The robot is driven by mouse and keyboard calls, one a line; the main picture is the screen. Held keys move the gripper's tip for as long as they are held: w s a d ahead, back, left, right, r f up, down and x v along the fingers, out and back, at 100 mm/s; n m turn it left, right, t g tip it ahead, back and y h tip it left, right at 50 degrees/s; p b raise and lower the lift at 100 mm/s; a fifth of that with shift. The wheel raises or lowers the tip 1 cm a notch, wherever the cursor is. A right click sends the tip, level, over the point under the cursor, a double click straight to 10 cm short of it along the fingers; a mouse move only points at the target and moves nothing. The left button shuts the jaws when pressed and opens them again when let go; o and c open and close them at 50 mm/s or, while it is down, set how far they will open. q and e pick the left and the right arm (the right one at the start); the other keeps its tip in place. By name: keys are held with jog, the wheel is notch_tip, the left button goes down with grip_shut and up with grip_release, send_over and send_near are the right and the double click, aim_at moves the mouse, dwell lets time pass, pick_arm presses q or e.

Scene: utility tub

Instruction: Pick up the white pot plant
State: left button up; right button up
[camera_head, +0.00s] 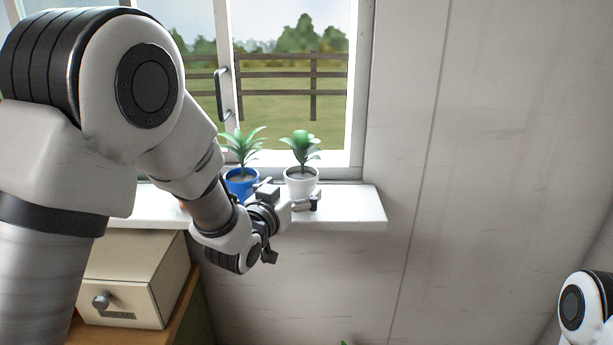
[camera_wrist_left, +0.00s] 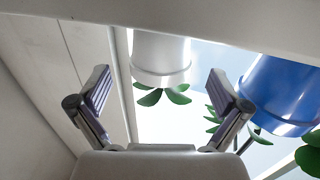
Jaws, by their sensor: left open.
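The white pot plant (camera_head: 301,181), a white pot with green leaves, stands upright on the window sill (camera_head: 352,208). In the left wrist view the white pot (camera_wrist_left: 160,58) appears upside down. My left gripper (camera_head: 291,195) is at the sill in front of the white pot, partly covering its lower part. In the left wrist view its two open fingers (camera_wrist_left: 160,92) are spread, with the pot in line between them and beyond the tips. I cannot tell the exact gap. Only a piece of my right arm shows at the lower right; its gripper is out of frame.
A blue pot plant (camera_head: 241,182) stands close to the left of the white one, and it shows at the right in the left wrist view (camera_wrist_left: 282,90). The window is behind. A cream drawer box (camera_head: 135,275) is below left. The sill's right end is clear.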

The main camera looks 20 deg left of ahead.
aim_at(302, 180)
pick_arm(q)
jog(key=shift+w+r+p, duration=0.5)
jog(key=shift+w+p, duration=0.1)
jog(key=shift+p, duration=0.4)
jog(key=w, duration=0.1)
jog(key=w+f, duration=0.1)
jog(key=w, duration=0.2)
jog(key=shift+w+d+f+p, duration=0.15)
jog(key=shift+d+f+p, duration=0.1)
jog(key=shift+f+p, duration=0.15)
jog(key=shift+s+r, duration=0.15)
jog(key=shift+s, duration=0.15)
jog(key=shift+c, duration=1.3)
jog(key=shift+s+r, duration=0.15)
jog(key=shift+s, duration=0.05)
jog(key=c, duration=1.1)
jog(key=shift+w, duration=0.15)
jog(key=shift+c, duration=0.2)
pick_arm(e)
notch_tip(302, 180, up, 3)
jog(key=shift+s+r, duration=0.1)
jog(key=shift+s, duration=0.05)
